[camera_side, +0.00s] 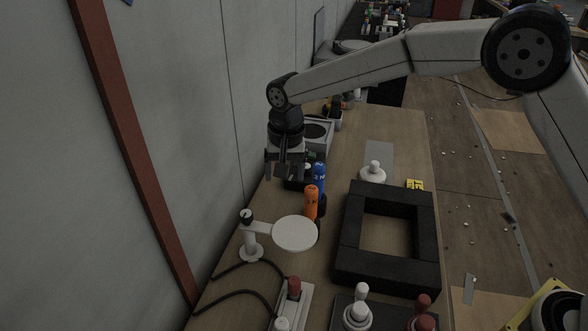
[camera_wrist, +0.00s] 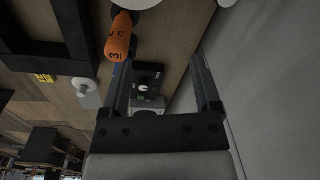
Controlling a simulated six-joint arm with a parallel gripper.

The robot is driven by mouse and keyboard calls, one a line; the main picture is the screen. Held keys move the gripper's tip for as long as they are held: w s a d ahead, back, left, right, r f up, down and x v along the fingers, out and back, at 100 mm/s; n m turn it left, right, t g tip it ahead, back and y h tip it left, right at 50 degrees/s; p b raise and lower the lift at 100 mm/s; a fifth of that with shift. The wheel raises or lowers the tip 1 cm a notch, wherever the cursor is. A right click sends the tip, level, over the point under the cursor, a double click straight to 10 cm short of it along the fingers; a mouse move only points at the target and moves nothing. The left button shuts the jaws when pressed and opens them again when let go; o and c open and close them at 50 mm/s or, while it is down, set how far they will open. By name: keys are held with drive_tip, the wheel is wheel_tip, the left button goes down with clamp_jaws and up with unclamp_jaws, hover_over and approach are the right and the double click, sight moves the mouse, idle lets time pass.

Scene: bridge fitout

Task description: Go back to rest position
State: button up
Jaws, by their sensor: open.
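My gripper (camera_side: 286,168) hangs pointing down over the left side of the wooden bench, close to the wall. Its two fingers are apart in the wrist view (camera_wrist: 160,90), with nothing held between them. A blue numbered cylinder (camera_side: 319,176) stands just right of the gripper in the side view. An orange numbered cylinder (camera_side: 311,200) stands in front of it, and it also shows in the wrist view (camera_wrist: 119,38). A dark box (camera_wrist: 149,75) lies below, between the fingers in the wrist view.
A black square frame (camera_side: 345,245) lies on the bench (camera_side: 345,140) at right. A white disc on a stand (camera_side: 295,233) is in front, with dark cables. White and red knobs (camera_side: 357,306) line the near edge. The grey wall (camera_side: 170,130) runs along the left.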

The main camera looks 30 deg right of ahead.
drive_tip(key=s+d+f+n+t, duration=0.2)
drive_tip(key=s+d+n, duration=0.3)
drive_tip(key=s+d, duration=1.5)
drive_tip(key=s, duration=0.3)
drive_tip(key=shift+s+f, duration=0.2)
drive_tip(key=shift+f, duration=0.1)
